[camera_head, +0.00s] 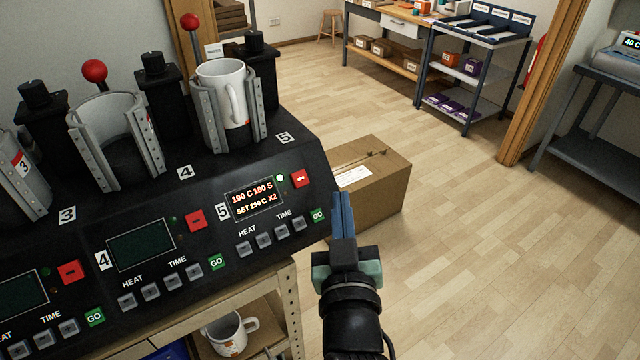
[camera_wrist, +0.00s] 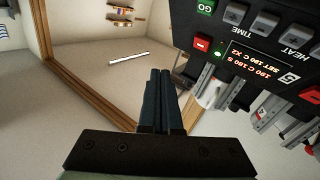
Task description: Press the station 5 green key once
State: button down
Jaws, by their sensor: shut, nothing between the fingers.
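The station 5 green GO key (camera_head: 318,215) is at the lower right end of the station 5 panel; a green GO key (camera_wrist: 206,6) also shows at the top of the wrist view. The station 5 display (camera_head: 253,199) is lit and reads 190 C 180 S, SET 190 C X2, with a green lamp lit beside it. A white mug (camera_head: 222,90) sits in the station 5 clamp (camera_head: 208,125). My gripper (camera_head: 342,200) is shut and empty. Its fingertips appear just right of the GO key in the head view, apart from it in the wrist view (camera_wrist: 161,75).
A red key (camera_head: 301,178) is above the GO key, with grey HEAT and TIME keys to its left. Station 4 has its own GO key (camera_head: 216,262) and a dark display. A cardboard box (camera_head: 385,190) is on the floor behind my gripper. A mug (camera_head: 230,335) stands on the shelf below.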

aim_at(317, 215)
jog(key=shift+s+d+f+g+p, duration=0.1)
jog(key=shift+s+d+g+p, duration=0.45)
jog(key=shift+p, duration=1.35)
jog(key=shift+s+d+f+g+p, duration=0.1)
jog(key=shift+s+d+g+p, duration=0.4)
jog(key=shift+p, duration=1.35)
jog(key=shift+s+a, duration=0.2)
jog(key=shift+a, duration=0.1)
jog(key=shift+f, duration=0.1)
jog(key=shift+w+a+f+b, duration=0.45)
jog(key=shift+w+a+f, duration=0.15)
jog(key=shift+w+f, duration=0.35)
jog(key=shift+w+a+f+b, duration=0.4)
jog(key=shift+w+a+f, duration=0.35)
jog(key=shift+f, duration=0.25)
jog(key=shift+w+a+f+b, duration=0.45)
jog(key=shift+w+a+f, duration=0.05)
jog(key=shift+w+f, duration=0.5)
jog(key=shift+w+a+f, duration=0.2)
jog(key=shift+f, duration=0.1)
